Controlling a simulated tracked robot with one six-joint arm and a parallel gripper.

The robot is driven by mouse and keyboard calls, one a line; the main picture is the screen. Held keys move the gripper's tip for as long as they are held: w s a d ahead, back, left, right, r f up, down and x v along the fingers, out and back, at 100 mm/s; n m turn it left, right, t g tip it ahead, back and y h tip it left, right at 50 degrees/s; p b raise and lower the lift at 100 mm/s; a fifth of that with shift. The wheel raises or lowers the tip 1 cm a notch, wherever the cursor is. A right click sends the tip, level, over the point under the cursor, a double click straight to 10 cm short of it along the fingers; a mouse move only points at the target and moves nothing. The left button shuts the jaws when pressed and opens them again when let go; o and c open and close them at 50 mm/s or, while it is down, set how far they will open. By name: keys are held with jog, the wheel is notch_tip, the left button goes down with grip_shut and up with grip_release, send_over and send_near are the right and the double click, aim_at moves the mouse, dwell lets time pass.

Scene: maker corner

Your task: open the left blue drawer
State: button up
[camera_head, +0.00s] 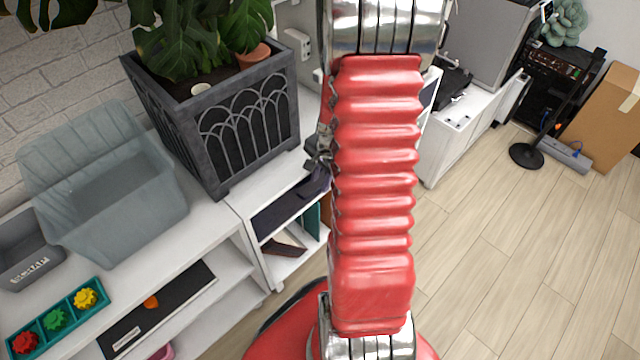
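No blue drawer shows clearly in the head view. A dark navy item (290,208) sits in the white shelf unit left of my arm; I cannot tell whether it is a drawer. My red ribbed arm runs down the middle of the picture and hides what lies behind it. A small dark mechanical part (319,150) shows at the arm's left edge, above the shelf; it may be part of my gripper. Its fingers cannot be made out.
A grey planter (215,130), a grey bin (110,215), a small scrap bin (25,250) and a green tray (80,300) stand on the left furniture. A white cabinet (450,145) stands right of my arm.

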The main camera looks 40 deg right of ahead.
aim_at(318, 189)
jog(key=shift+w+f, duration=0.15)
jog(key=shift+f, duration=0.6)
jog(key=shift+w+f, duration=0.15)
jog(key=shift+f, duration=0.6)
grip_shut()
dwell(0.4)
